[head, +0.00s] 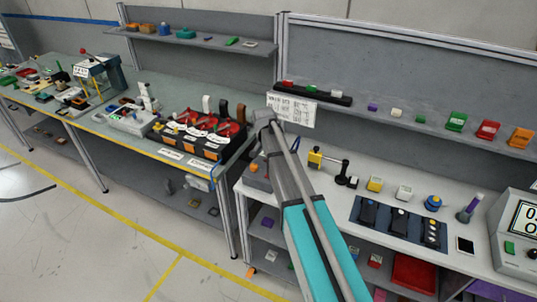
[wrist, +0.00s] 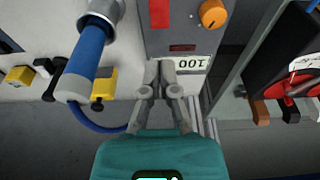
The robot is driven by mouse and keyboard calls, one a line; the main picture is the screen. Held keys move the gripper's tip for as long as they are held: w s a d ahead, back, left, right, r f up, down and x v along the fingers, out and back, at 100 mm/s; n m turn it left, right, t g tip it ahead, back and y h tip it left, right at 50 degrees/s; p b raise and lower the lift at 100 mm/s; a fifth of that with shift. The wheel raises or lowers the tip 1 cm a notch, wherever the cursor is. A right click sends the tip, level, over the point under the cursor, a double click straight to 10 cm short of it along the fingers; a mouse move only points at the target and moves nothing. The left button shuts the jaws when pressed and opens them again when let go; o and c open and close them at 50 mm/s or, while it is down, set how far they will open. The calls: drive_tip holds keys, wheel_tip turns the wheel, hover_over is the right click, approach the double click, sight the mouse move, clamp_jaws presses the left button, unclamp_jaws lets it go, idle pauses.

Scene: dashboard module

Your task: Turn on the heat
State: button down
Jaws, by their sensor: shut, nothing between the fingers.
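In the wrist view a grey control box shows an orange round knob (wrist: 212,13), a small dark red window (wrist: 182,47) and a pale label (wrist: 188,65) with upside-down characters, perhaps "100". My gripper (wrist: 160,66) is shut and empty, its fingertips over the front part of this box, below and left of the knob. I cannot tell whether the fingertips touch it. A blue tool with a grey end and a blue cable (wrist: 85,62) stands left of the box. In the head view my arm hides most of the box; an orange part (head: 254,168) shows at its left.
On the right in the wrist view, a dark unit with a red dial (wrist: 295,85) and levers stands across a gap. In the head view, a dark panel with switches (head: 398,222) lies on the bench to the right.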

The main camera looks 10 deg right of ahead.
drive_tip(key=shift+w+d+f+b, duration=0.2)
drive_tip(key=shift+w+f+b, duration=0.05)
drive_tip(key=shift+f+b, duration=1.4)
drive_tip(key=shift+w+d+f+b, duration=0.15)
drive_tip(key=shift+w+f+b, duration=0.15)
drive_tip(key=shift+f+b, duration=1.35)
drive_tip(key=shift+w+d+f+b, duration=0.2)
drive_tip(key=shift+w+f+b, duration=0.05)
drive_tip(key=shift+f+b, duration=1.4)
drive_tip(key=shift+f, duration=0.1)
drive_tip(key=shift+d, duration=0.15)
